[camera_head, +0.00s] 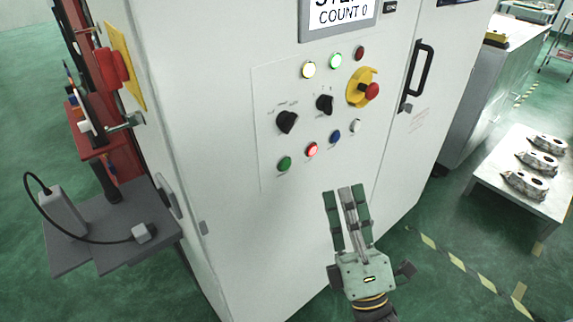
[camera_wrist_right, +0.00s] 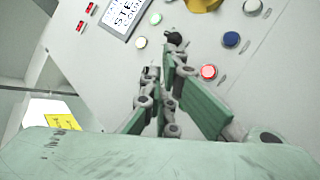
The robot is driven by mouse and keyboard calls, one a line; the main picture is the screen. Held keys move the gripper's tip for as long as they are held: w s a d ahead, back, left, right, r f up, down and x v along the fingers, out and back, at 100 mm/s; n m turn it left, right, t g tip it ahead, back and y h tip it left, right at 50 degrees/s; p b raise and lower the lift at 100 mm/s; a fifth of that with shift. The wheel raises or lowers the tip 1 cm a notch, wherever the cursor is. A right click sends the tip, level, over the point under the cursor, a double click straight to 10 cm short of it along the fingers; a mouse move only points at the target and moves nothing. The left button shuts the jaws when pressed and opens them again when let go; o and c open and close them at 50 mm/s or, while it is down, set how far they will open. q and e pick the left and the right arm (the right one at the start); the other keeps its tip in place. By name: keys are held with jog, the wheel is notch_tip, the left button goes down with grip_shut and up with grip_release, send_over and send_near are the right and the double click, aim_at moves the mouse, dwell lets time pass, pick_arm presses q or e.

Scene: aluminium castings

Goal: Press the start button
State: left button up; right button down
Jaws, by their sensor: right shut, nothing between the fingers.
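The control panel (camera_head: 270,95) is on the front of a white cabinet. Its lower row holds a green button (camera_head: 284,163), a lit red button (camera_head: 311,150), a blue button (camera_head: 335,137) and a white button (camera_head: 355,126). The labels are too small to read, so I cannot confirm which is start. My right gripper (camera_head: 346,190) is shut and empty, below the row in the head view. The wrist view shows the red button (camera_wrist_right: 208,71) and blue button (camera_wrist_right: 231,39) beyond my fingers; the green button is not visible there. My left gripper is not in view.
Above the row are two black knobs (camera_head: 287,122) and a red emergency stop (camera_head: 371,91) on a yellow base. A door handle (camera_head: 418,70) sticks out at right. A table (camera_head: 500,178) with castings stands further right.

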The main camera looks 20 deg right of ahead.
aim_at(285, 164)
jog(key=shift+w, duration=0.1)
jog(key=w+a+b, duration=0.1)
jog(key=w+a, duration=0.2)
jog(key=w, duration=0.5)
jog(key=shift+a, duration=0.2)
jog(key=shift+w, duration=0.2)
dwell(1.3)
jog(key=shift+w+a, duration=0.15)
jog(key=shift+w, duration=0.1)
jog(key=shift+w+a, duration=0.15)
jog(key=shift+w, duration=0.2)
dwell(0.7)
dwell(0.3)
jog(key=shift+s+d, duration=0.3)
jog(key=shift+s, duration=0.5)
